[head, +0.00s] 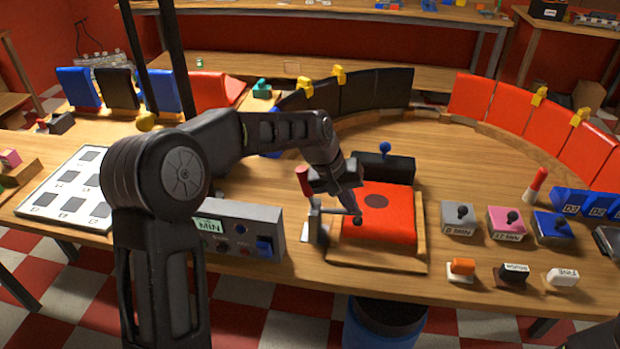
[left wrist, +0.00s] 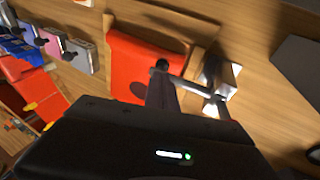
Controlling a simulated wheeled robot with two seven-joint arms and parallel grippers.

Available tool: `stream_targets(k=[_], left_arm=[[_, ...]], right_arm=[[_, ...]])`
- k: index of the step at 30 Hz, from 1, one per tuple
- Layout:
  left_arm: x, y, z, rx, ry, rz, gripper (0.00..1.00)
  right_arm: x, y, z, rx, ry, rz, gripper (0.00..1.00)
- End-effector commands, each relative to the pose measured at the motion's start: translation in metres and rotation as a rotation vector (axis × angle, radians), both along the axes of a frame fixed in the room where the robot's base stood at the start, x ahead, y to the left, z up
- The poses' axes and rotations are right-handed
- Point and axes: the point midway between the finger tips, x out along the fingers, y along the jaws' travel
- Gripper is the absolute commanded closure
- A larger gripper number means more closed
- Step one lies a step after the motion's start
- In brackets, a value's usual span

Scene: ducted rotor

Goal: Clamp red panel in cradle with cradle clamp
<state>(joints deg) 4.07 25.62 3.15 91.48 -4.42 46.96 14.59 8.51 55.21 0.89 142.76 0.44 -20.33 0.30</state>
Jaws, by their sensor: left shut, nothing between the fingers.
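The red panel (head: 395,228) lies flat in the wooden cradle (head: 375,262) on the near part of the bench. It has a dark round spot; it also shows in the left wrist view (left wrist: 135,60). The cradle clamp (head: 316,228) stands at the cradle's left side, its red handle (head: 304,180) upright. Its metal bar reaches over the panel and ends in a black tip, also seen in the left wrist view (left wrist: 190,82). My left gripper (head: 352,206) is shut and empty, pointing down just by the bar's tip; I cannot tell whether they touch.
A black block with a blue knob (head: 384,165) stands behind the cradle. Grey, pink and blue knobbed blocks (head: 507,223) stand to the right. A grey control box (head: 238,230) is at left. Curved rows of black and red panels (head: 480,97) stand behind.

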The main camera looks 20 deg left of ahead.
Motion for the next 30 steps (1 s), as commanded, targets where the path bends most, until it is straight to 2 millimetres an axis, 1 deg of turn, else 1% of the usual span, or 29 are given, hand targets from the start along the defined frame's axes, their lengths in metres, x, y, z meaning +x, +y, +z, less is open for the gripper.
stream_targets(k=[1,9,23,27,30], left_arm=[[0.0,-0.003,0.0,0.027,0.006,-0.004,1.0],[0.002,-0.004,-0.009,0.113,0.028,0.001,1.0],[0.0,-0.004,-0.013,0.125,0.037,0.002,1.0],[0.0,-0.004,-0.011,0.124,0.038,0.001,1.0],[0.0,-0.003,-0.002,0.125,0.036,0.001,1.0]], right_arm=[[0.0,0.0,0.004,-0.001,0.001,0.0,0.64],[-0.001,-0.001,0.009,-0.002,0.004,-0.001,0.64],[-0.001,-0.001,0.009,-0.002,0.004,-0.001,0.64],[-0.001,-0.001,0.011,-0.002,0.004,-0.001,0.64],[-0.002,-0.001,0.016,-0.003,0.005,-0.001,0.64]])
